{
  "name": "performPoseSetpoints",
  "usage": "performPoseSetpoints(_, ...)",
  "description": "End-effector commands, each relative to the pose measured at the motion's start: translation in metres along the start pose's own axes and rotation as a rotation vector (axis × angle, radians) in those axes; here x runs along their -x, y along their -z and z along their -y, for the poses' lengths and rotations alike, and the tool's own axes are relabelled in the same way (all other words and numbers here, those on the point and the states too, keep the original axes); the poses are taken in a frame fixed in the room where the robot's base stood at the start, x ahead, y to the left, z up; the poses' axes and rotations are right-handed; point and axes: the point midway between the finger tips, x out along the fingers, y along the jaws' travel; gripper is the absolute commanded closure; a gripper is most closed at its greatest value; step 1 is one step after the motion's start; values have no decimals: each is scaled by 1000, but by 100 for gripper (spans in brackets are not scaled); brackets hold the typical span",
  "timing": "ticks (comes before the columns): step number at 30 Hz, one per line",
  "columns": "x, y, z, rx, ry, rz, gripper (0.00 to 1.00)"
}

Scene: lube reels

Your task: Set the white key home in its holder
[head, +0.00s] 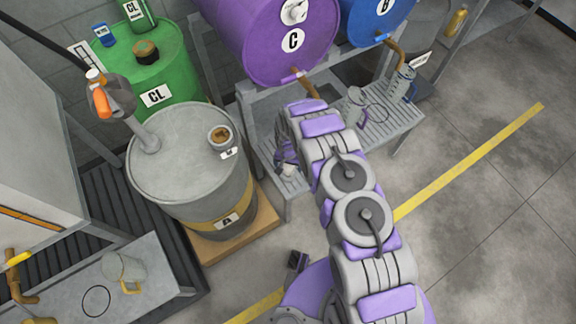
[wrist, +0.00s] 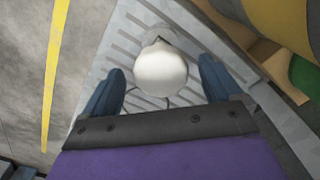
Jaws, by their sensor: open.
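A white rounded knob, which looks like the white key (wrist: 160,70), shows in the wrist view between my fingers, over a slatted grey rack. A pale grey round part (wrist: 158,35) shows just beyond it and may be its holder; I cannot tell how the two meet. My gripper (wrist: 161,86) is open, with one blue finger on each side of the knob and visible gaps to both. In the head view my gripper (head: 286,160) points down at the left end of the rack, and a small whitish piece (head: 289,171) shows beside it. My arm hides part of the rack.
A purple drum C (head: 285,40) and a blue drum B (head: 375,20) lie above the rack (head: 375,135). Jugs (head: 354,107) stand on it. A grey drum A (head: 190,170) stands close on the left. Open floor (head: 480,230) lies to the right.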

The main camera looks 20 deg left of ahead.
Motion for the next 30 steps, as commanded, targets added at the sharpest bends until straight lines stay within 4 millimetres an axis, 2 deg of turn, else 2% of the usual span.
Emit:
performPoseSetpoints(3, 28, 3, 1, -1, 2, -5, 8)
performPoseSetpoints(18, 126, 2, 1, 1, 1, -3, 8)
performPoseSetpoints(24, 148, 2, 1, 1, 1, -3, 8)
performPoseSetpoints(30, 153, 2, 1, 0, 0, -2, 8)
